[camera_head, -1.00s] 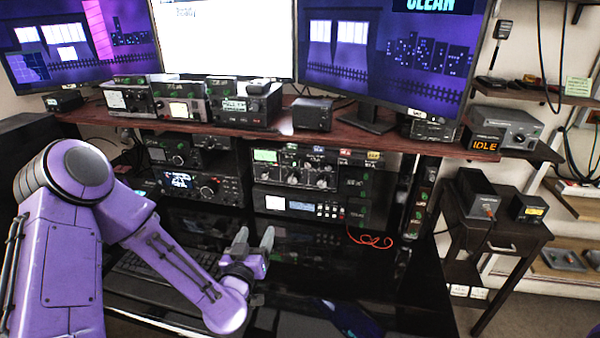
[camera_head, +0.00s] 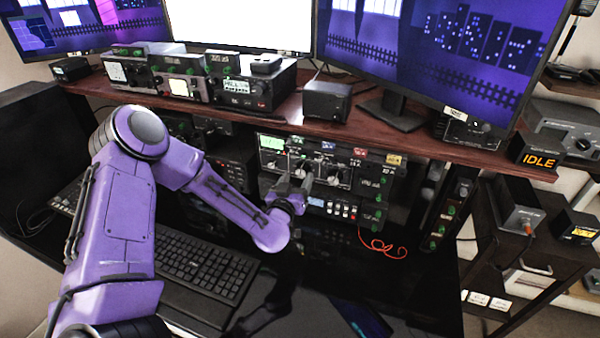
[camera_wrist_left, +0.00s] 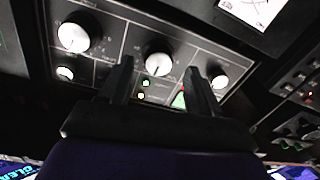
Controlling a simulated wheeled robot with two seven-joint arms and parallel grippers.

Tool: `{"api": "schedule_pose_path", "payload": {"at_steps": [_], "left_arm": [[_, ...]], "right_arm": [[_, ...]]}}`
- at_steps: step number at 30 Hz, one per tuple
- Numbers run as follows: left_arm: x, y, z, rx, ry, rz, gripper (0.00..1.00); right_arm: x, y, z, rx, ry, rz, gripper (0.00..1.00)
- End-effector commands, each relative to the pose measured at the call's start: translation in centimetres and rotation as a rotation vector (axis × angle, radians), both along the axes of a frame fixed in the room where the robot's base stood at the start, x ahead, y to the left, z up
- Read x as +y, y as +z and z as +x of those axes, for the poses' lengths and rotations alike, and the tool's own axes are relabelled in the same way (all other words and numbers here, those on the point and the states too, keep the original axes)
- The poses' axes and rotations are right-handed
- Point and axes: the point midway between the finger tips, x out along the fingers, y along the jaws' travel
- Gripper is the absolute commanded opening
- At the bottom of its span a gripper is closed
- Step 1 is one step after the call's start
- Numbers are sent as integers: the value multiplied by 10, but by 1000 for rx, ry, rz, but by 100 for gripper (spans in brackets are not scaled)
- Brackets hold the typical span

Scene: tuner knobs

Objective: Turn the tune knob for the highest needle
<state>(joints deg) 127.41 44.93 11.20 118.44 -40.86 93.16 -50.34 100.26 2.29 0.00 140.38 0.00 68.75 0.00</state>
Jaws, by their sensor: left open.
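The tuner panel (camera_head: 345,160) is a black unit under the wooden shelf, with a lit green-white meter (camera_head: 271,143) at its left and several pale round knobs. My left gripper (camera_head: 295,184) is in front of its lower left part, fingers apart and empty. In the left wrist view the open fingers (camera_wrist_left: 158,68) point at the panel, and a white knob (camera_wrist_left: 158,63) with a dark pointer mark shows between their tips. Whether the tips reach around it cannot be told. Another white knob (camera_wrist_left: 73,37) is at left and one (camera_wrist_left: 220,80) at right. Knob labels are unreadable.
The wooden shelf (camera_head: 425,145) overhangs the tuner and carries several radios and a speaker box (camera_head: 327,102). A keyboard (camera_head: 205,262) lies below my left arm. A red coiled cable (camera_head: 382,247) hangs at right. An orange "IDLE" display (camera_head: 540,160) stands farther right.

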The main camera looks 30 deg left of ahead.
Motion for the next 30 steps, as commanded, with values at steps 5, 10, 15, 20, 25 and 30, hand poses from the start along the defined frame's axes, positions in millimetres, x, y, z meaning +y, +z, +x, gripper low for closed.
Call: {"api": "schedule_pose_path", "payload": {"at_steps": [5,10,15,20,25,30], "left_arm": [[4,0,19,1,-2,0,63],[4,-1,22,0,-3,-1,63],[3,-1,22,0,-4,0,40],[3,-1,22,0,-4,0,7],[4,-1,22,-18,-3,-69,7],[4,-2,22,-69,-3,-283,7]], "right_arm": [[0,4,0,0,0,0,0],[0,4,0,0,0,0,0],[0,4,0,0,0,0,0],[0,4,0,0,0,0,0],[0,0,0,0,0,0,0],[0,-8,0,0,0,0,0]]}}
